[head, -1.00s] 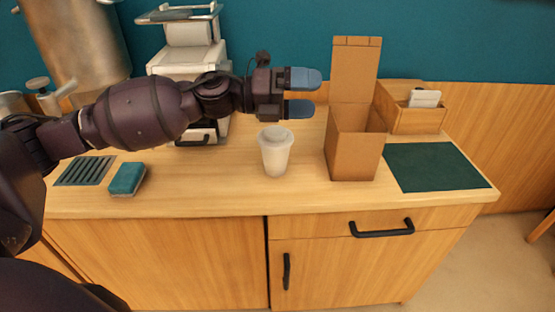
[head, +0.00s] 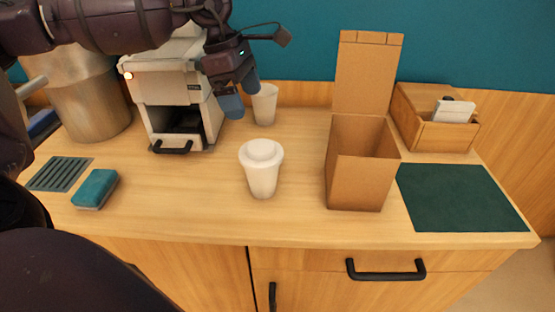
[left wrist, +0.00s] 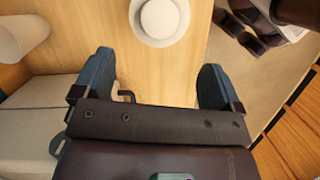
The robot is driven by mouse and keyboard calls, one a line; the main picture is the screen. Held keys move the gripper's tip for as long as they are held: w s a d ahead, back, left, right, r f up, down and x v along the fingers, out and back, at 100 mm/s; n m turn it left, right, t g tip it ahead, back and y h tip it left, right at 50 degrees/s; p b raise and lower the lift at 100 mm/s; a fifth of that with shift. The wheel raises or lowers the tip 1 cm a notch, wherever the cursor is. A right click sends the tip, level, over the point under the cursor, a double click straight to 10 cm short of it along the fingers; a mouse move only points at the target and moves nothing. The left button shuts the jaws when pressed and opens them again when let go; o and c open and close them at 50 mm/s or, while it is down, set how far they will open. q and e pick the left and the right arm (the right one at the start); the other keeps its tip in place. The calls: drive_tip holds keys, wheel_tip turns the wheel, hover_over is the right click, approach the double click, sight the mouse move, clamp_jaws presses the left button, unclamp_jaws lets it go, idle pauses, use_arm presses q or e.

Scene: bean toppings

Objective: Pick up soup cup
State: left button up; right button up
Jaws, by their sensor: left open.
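A white lidded cup (head: 262,172) stands upright on the wooden counter (head: 190,205), left of the open cardboard box. It also shows at the top of the left wrist view (left wrist: 161,18), seen from above and beyond the fingers. A second white cup (head: 265,106) without a visible lid stands farther back; it appears at the left edge in the left wrist view (left wrist: 22,34). My left gripper (head: 242,96) is open and empty, tilted downward above the counter, beside the back cup in the picture. Its two blue fingers are apart in the left wrist view (left wrist: 155,82). My right gripper is not visible.
The tall cardboard box (head: 355,183) stands right of the lidded cup, with a dark green mat (head: 462,198) and wooden holder (head: 435,133) beyond. A white machine (head: 172,90) stands back left. A teal sponge (head: 95,188) and drain grate (head: 60,174) lie left. Counter around the lidded cup is clear.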

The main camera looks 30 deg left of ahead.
use_arm(q)
hover_over(260, 146)
drive_tip(key=a, duration=0.2)
drive_tip(key=f, duration=0.5)
drive_tip(key=shift+s+d+b, duration=0.2)
drive_tip(key=shift+b, duration=0.2)
drive_tip(key=shift+w+d+f, duration=0.1)
drive_tip(key=shift+f, duration=0.55)
drive_tip(key=x, duration=0.3)
drive_tip(key=shift+f+b, duration=0.2)
drive_tip(key=shift+b, duration=0.15)
drive_tip(key=shift+d+f, duration=0.15)
drive_tip(key=shift+f, duration=0.35)
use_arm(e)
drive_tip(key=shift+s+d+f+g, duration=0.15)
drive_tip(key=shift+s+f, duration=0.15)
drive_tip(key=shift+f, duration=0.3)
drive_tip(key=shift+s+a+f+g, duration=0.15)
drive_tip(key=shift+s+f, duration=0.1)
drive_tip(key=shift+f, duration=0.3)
use_arm(q)
drive_tip(key=shift+r, duration=0.1)
drive_tip(key=c, duration=0.9)
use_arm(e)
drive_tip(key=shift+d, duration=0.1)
